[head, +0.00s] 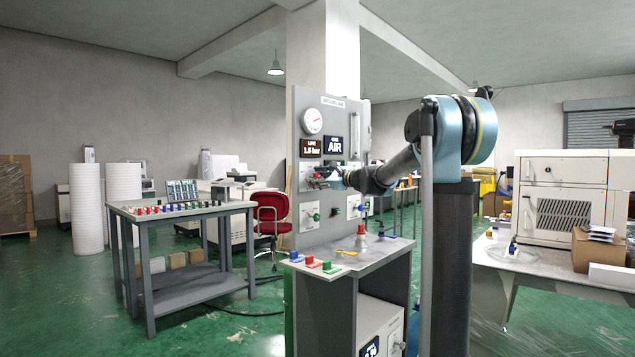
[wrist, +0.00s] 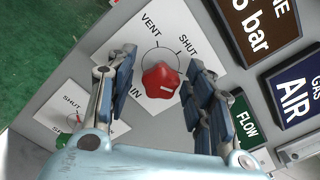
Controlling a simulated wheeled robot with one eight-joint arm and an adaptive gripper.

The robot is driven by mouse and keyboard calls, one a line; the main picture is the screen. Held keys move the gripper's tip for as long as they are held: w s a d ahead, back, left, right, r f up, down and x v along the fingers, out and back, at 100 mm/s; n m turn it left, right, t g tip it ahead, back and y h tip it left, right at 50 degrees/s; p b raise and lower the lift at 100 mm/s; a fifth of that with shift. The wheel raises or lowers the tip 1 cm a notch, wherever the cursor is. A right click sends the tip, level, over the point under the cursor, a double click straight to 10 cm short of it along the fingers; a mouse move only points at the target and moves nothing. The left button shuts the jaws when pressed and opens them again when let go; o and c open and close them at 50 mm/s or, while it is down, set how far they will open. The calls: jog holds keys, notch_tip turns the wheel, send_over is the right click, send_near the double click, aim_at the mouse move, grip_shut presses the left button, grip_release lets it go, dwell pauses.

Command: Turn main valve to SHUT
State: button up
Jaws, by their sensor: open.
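A red valve knob (wrist: 160,82) sits on a white plate (wrist: 108,28) marked VENT, SHUT and IN in the wrist view. Its white mark lies on the lower right of the knob's face; I cannot tell exactly which word the knob points to. No name saying main valve is readable. My gripper (wrist: 160,58) is open, with one finger on each side of the knob; contact with it is not clear.
A second plate marked SHUT (wrist: 72,110) is at lower left in the wrist view. The AIR sign (wrist: 296,97) and FLOW label (wrist: 243,118) lie close to the right finger. A shelf (head: 345,262) with coloured items juts out below the panel.

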jog(key=c, duration=1.1)
jog(key=shift+n, duration=0.4)
jog(key=n, duration=0.5)
jog(key=shift+s+n, duration=0.1)
jog(key=shift+n, duration=0.2)
jog(key=n, duration=0.5)
jog(key=shift+f, duration=0.1)
jog(key=shift+n, duration=0.3)
jog(key=o, duration=1.1)
